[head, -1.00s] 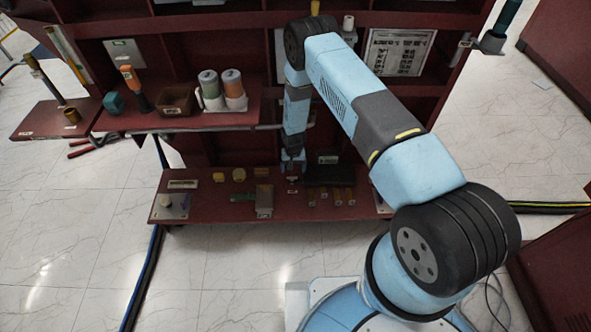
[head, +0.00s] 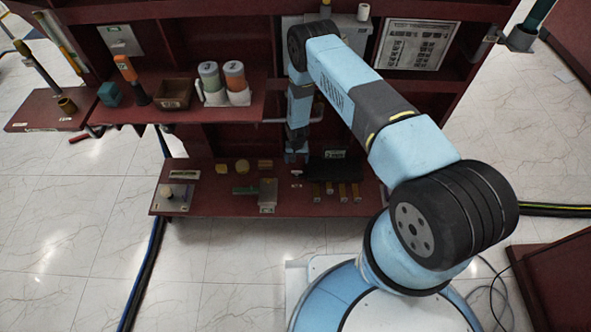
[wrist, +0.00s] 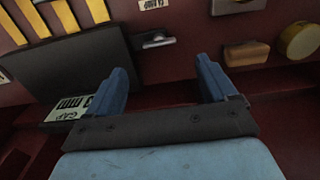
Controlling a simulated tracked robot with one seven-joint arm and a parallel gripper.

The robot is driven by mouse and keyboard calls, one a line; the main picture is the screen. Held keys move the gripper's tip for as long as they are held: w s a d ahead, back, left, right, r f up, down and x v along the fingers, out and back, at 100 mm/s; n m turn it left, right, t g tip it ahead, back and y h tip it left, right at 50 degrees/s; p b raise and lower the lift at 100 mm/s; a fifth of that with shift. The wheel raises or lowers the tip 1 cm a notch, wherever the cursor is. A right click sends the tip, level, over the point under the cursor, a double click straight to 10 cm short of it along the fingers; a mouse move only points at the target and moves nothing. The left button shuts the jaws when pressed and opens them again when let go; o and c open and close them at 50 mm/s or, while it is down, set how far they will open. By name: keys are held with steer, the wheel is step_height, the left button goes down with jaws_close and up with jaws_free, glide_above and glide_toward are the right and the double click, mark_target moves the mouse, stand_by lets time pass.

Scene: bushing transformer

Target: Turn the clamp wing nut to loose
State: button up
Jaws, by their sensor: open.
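A small grey metal piece, possibly the clamp wing nut (wrist: 157,39), sits on the lower dark red shelf, with a white label beside it. In the head view it is a tiny pale spot (head: 296,172), too small to read its shape or turn. My gripper (wrist: 163,70) is open and empty, its two blue fingers apart, with the metal piece beyond the gap between the tips. In the head view my gripper (head: 296,157) hangs just behind the piece, over the back of the lower shelf. The fingers appear apart from it.
Beside the piece lies a dark block (wrist: 75,62) with brass strips and a "GAP" label. On its other side are yellow parts (head: 243,166), a grey metal block (head: 268,190) and a green piece (head: 243,190). The upper shelf (head: 130,116) holds bottles and a bin.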

mark_target(297, 172)
step_height(297, 172, down, 9)
steer(key=shift+f, duration=0.1)
stand_by(0.4)
steer(key=c, duration=1)
steer(key=shift+a, duration=0.15)
steer(key=shift+c, duration=0.3)
